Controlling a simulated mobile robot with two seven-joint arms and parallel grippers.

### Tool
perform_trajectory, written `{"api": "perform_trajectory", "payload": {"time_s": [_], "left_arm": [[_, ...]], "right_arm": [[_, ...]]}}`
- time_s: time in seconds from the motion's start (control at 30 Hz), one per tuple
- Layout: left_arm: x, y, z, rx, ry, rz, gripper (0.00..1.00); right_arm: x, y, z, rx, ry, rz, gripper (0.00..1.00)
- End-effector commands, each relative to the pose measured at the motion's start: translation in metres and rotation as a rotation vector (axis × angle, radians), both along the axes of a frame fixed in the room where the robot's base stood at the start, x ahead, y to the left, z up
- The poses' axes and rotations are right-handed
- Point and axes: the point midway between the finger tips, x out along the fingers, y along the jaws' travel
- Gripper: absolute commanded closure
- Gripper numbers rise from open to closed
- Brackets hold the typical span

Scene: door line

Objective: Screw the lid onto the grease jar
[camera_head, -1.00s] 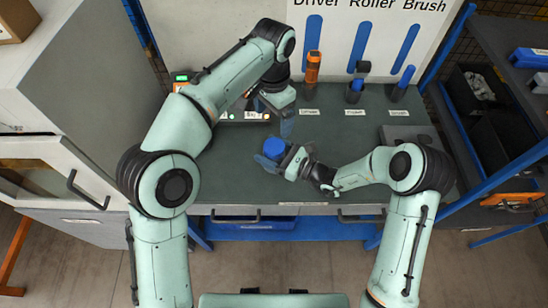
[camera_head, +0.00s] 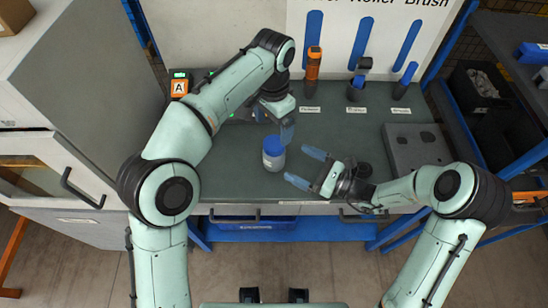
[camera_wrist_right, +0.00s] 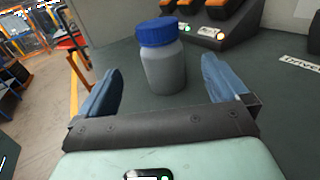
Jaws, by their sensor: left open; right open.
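The grease jar (camera_head: 273,160) stands upright on the dark green bench top, a pale grey body with the blue lid (camera_head: 274,146) on its top. In the right wrist view the jar body (camera_wrist_right: 164,70) is upright between and beyond the fingers, and the lid (camera_wrist_right: 160,31) sits on it; I cannot tell how tightly. My right gripper (camera_head: 300,167) is open and empty, to the right of the jar and apart from it. My left gripper (camera_head: 275,120) is above and behind the jar, its blue fingers partly hidden by its own wrist; it is open and holds nothing visible.
An orange-handled driver (camera_head: 313,65), a roller (camera_head: 357,88) and a brush (camera_head: 404,82) stand at the back below a labelled board. A grey plate (camera_head: 418,147) lies at the right. A device marked A (camera_head: 180,87) is at back left. The bench's front edge is close to the jar.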

Motion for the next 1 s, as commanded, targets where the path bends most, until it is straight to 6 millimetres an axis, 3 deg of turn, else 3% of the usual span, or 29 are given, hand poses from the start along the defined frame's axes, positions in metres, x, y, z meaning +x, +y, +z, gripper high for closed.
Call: {"api": "perform_trajectory", "payload": {"time_s": [0.23, 1.0], "left_arm": [[-0.002, 0.000, -0.006, 0.000, 0.004, 0.000, 0.08], [-0.002, 0.000, -0.006, 0.000, 0.004, 0.000, 0.08]], "right_arm": [[-0.013, -0.023, 0.001, 0.001, -0.001, 0.000, 0.00], [-0.014, -0.024, 0.001, -0.001, -0.001, 0.001, 0.00]]}}
